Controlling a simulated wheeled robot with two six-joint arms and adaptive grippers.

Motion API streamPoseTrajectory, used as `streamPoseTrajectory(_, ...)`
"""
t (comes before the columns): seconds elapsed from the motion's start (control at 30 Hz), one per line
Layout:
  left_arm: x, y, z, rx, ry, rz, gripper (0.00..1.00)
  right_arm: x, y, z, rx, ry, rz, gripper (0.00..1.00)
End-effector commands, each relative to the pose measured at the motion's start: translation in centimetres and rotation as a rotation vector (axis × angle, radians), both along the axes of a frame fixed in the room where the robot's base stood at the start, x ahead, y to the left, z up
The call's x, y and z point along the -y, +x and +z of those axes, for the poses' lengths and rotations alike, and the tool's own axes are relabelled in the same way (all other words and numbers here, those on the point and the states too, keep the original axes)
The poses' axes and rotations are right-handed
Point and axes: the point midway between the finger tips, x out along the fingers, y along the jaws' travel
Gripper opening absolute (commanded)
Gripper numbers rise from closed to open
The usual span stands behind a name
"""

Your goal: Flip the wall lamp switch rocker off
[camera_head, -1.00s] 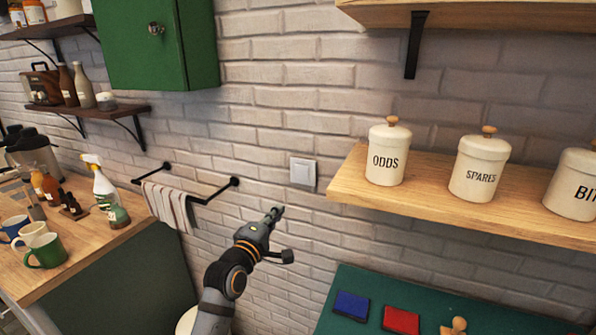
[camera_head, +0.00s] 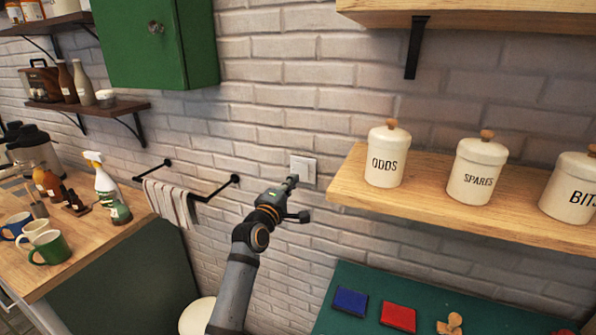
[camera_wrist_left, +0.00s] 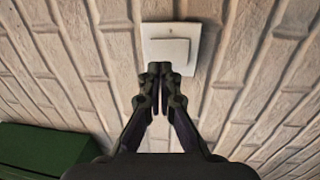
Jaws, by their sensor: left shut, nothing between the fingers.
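The wall lamp switch (camera_head: 303,169) is a white square plate with a rocker, fixed to the white brick wall. In the left wrist view the switch plate (camera_wrist_left: 147,42) shows large, with its raised rocker (camera_wrist_left: 170,50) in the middle. My left gripper (camera_head: 293,180) is shut and empty, its fingertips at the lower edge of the switch in the head view. In the left wrist view the shut fingertips (camera_wrist_left: 160,68) overlap the rocker's lower edge. I cannot tell whether they touch it. My right gripper is not in view.
A wooden shelf (camera_head: 345,196) with labelled canisters stands out from the wall right of the switch. A black towel rail (camera_head: 218,190) with a striped towel is to the left. A green cabinet (camera_head: 150,60) hangs above left. A green table surface (camera_head: 440,296) lies below right.

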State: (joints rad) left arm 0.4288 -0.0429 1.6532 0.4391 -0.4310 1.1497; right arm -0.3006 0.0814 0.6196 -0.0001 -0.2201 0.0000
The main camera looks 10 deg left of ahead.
Motion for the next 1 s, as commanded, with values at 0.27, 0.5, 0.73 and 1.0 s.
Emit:
streamPoseTrajectory(0.27,0.8,4.0,0.6,0.001,-0.001,0.000,0.00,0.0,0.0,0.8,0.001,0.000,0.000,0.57)
streamPoseTrajectory(0.5,0.9,4.6,0.5,0.000,0.001,0.001,0.00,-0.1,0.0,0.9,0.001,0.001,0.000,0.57)
streamPoseTrajectory(0.73,0.9,4.6,0.7,-0.002,0.000,0.001,0.00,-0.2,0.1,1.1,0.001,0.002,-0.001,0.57)
streamPoseTrajectory(1.0,1.0,5.0,0.7,-0.047,0.008,0.001,0.00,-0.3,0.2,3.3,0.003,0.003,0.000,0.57)
